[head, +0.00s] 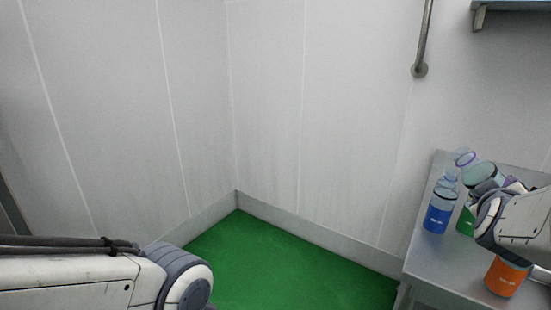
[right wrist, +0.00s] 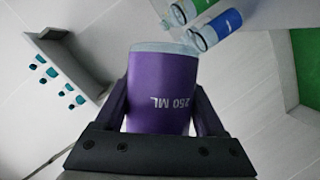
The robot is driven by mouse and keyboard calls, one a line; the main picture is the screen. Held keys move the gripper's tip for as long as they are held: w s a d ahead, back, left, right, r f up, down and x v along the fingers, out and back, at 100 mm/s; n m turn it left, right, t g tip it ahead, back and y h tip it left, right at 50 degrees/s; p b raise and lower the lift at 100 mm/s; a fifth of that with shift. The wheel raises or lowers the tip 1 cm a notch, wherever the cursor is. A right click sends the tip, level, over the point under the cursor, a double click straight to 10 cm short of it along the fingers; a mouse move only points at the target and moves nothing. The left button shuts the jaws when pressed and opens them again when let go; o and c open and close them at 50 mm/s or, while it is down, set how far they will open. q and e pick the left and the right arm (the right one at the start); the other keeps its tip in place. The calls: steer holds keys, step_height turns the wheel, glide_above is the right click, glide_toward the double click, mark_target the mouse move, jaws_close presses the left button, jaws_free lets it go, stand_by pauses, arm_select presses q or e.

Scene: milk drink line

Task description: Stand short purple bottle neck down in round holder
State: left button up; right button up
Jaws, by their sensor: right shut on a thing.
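The short purple bottle (right wrist: 160,88) is between the fingers of my right gripper (right wrist: 160,112) in the right wrist view. The gripper is shut on its purple label, which reads 250 ML. In the head view the bottle's clear end (head: 484,174) shows tilted above the table, pointing up and left, while my right wrist hides most of the rest. I cannot make out a round holder in either view. My left arm shows at the lower left of the head view, but its gripper is out of the picture.
A grey metal table (head: 424,255) stands at the right. On it are a blue-labelled bottle (head: 438,218), a partly hidden green-labelled bottle (head: 465,222) and an orange-labelled one (head: 505,278). A wall shelf (head: 510,5) is at top right. Green floor (head: 265,265) is clear.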

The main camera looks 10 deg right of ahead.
steer(key=shift+n, duration=0.3)
arm_select(q)
steer(key=shift+r, duration=0.45)
arm_select(e)
steer(key=shift+n+h, duration=0.4)
steer(key=shift+h, duration=0.1)
